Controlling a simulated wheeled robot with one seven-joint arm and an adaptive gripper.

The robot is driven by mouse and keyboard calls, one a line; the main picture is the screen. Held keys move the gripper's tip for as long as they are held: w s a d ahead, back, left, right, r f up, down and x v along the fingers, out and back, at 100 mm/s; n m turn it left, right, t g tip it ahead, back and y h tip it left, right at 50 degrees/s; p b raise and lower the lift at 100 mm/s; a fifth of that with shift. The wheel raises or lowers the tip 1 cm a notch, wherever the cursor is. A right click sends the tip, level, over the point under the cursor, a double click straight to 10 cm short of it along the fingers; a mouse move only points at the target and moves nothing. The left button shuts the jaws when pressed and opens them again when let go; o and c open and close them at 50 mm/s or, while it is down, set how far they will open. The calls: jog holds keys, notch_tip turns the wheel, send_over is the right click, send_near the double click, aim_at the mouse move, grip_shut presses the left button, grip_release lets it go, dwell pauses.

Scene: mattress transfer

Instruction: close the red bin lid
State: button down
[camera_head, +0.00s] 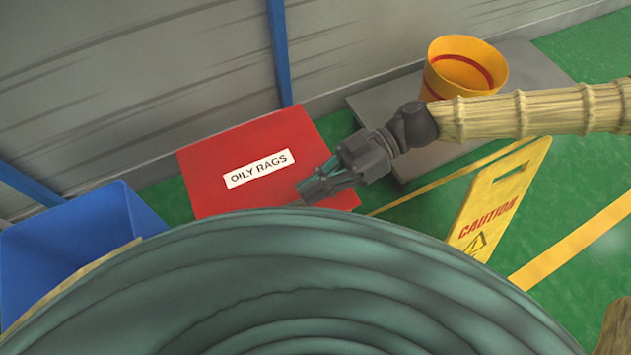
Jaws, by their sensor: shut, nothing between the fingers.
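The red bin lid (225,165) bears a white "OILY RAGS" label and shows as a flat red panel in the middle left of the view. It looks closed, though the bin's body and the lid's near edge are hidden behind the large green rounded form in front. My gripper (306,190) is shut and empty. It is over the lid's right part, pointing left; I cannot tell whether it touches the lid.
A blue bin (45,255) stands at the left. A yellow bucket with a red band (462,72) stands on a grey slab (375,100). A yellow caution sign (493,200) stands at the right on green floor. A grey wall (130,90) runs behind.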

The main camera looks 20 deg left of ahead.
jog(key=shift+r, duration=0.1)
jog(key=w+d+r+p, duration=0.5)
jog(key=w+d+r, duration=0.1)
jog(key=w, duration=0.1)
jog(key=shift+d, duration=0.4)
dwell(0.4)
jog(key=shift+r, duration=0.1)
